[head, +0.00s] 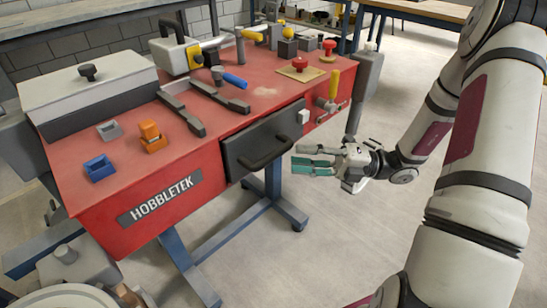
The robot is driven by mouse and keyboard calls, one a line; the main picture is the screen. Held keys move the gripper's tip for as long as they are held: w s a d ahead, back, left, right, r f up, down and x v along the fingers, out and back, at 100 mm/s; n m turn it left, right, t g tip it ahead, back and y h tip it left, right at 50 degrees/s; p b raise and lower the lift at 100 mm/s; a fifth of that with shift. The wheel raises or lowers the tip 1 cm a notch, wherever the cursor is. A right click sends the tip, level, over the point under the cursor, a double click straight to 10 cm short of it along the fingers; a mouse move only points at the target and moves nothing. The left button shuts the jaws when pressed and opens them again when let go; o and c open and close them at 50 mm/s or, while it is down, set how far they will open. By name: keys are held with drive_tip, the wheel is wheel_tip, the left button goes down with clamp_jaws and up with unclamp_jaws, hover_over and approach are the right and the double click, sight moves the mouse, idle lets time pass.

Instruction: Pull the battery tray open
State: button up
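The battery tray (245,152) is a dark grey drawer front with a black bar handle (268,152), set in the near side of the red bench. Its front looks close to the bench side; I cannot tell exactly how far out it sits. My gripper (300,161) is just right of the handle, with its fingers pointing left towards it. The fingers look parted, with a gap between them and nothing held. The fingertips appear apart from the handle.
The red bench (215,115) carries a grey lidded box (85,85), blue and orange blocks, dark rails and red knobs. A yellow-handled valve (332,88) sticks out right of the tray, above my gripper. Blue legs (190,270) stand below. The floor (330,240) nearby is clear.

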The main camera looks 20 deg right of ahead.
sight(274, 152)
drive_tip(key=b+x, duration=0.1)
drive_tip(key=x, duration=0.6)
drive_tip(key=shift+a, duration=0.15)
drive_tip(key=shift+c, duration=0.2)
clamp_jaws()
